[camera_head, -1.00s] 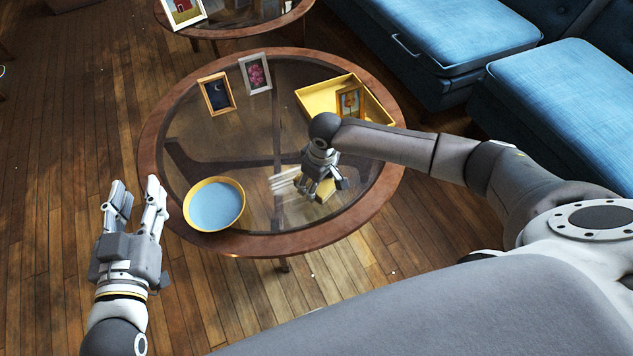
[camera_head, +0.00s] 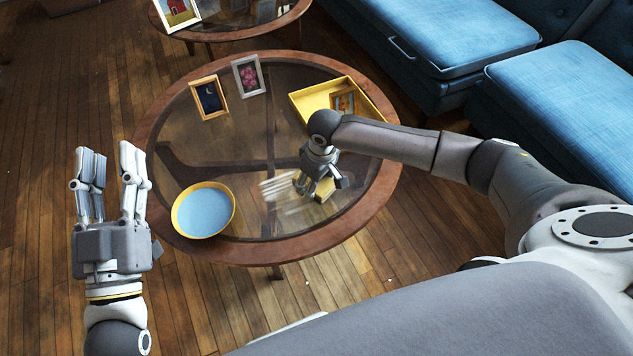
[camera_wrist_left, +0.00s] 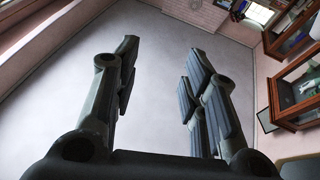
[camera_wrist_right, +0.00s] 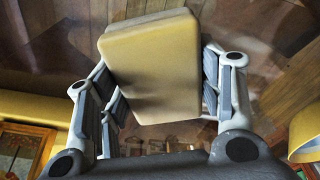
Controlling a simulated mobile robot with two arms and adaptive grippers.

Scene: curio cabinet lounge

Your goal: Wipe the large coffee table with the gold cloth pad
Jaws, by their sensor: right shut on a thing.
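The large coffee table (camera_head: 152,142) is oval, with a wooden rim and a glass top. The gold cloth pad (camera_wrist_right: 152,62) sits between the fingers of my right gripper (camera_wrist_right: 158,95) in the right wrist view, and the gripper is shut on it. In the head view my right gripper (camera_head: 318,184) is low over the right front of the glass, and the pad is mostly hidden below it. Whitish streaks (camera_head: 278,187) show on the glass just left of it. My left gripper (camera_head: 108,185) is open and empty, left of the table; its spread fingers also show in the left wrist view (camera_wrist_left: 158,85).
A yellow bowl (camera_head: 204,209) with a blue inside stands at the table's front left. Two picture frames (camera_head: 209,98) (camera_head: 249,76) stand at the back. A yellow tray (camera_head: 318,90) holding another frame lies back right, behind my right arm. Blue sofas (camera_head: 560,95) stand to the right.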

